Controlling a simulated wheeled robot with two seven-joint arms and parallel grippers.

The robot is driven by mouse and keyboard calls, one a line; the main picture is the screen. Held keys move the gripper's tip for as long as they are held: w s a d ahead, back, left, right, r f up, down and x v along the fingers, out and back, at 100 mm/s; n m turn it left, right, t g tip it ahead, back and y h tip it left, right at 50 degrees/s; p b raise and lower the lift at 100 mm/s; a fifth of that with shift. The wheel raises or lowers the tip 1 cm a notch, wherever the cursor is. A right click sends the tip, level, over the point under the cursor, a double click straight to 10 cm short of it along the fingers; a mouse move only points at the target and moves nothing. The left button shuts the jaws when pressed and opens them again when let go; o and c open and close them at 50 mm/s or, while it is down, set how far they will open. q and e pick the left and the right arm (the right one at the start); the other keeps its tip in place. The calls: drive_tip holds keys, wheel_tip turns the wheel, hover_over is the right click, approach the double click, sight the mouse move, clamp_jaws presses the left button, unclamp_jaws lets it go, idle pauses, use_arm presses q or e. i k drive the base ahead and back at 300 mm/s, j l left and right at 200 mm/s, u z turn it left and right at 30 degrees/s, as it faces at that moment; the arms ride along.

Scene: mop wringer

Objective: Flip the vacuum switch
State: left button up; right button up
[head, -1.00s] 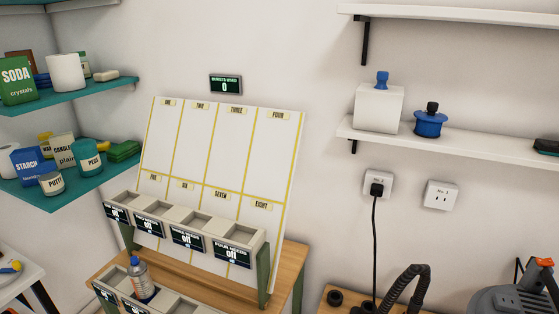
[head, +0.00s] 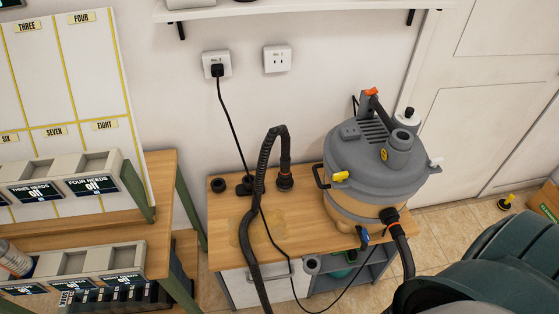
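The vacuum (head: 350,190) is a drum with a grey lid and a tan body, standing upright on the right end of a wooden bench. An orange-red lever-like piece (head: 371,92) stands at the back of its lid. A yellow piece (head: 341,176) sits on its front left side. I cannot tell which part is the switch or how it is set. A black plug (head: 217,70) is in the left wall socket (head: 210,58), and its cord runs down past the bench. Neither of my grippers is in view.
A thick black hose (head: 262,175) with a nozzle stands on the wooden bench (head: 225,205), beside a wet-looking patch. The right wall socket (head: 277,58) is empty. A bin rack (head: 75,180) stands left. A dark rounded shape at lower right covers the floor there.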

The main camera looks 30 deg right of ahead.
sight(373, 91)
drive_tip(key=l+z, duration=0.1)
drive_tip(key=z, duration=1.5)
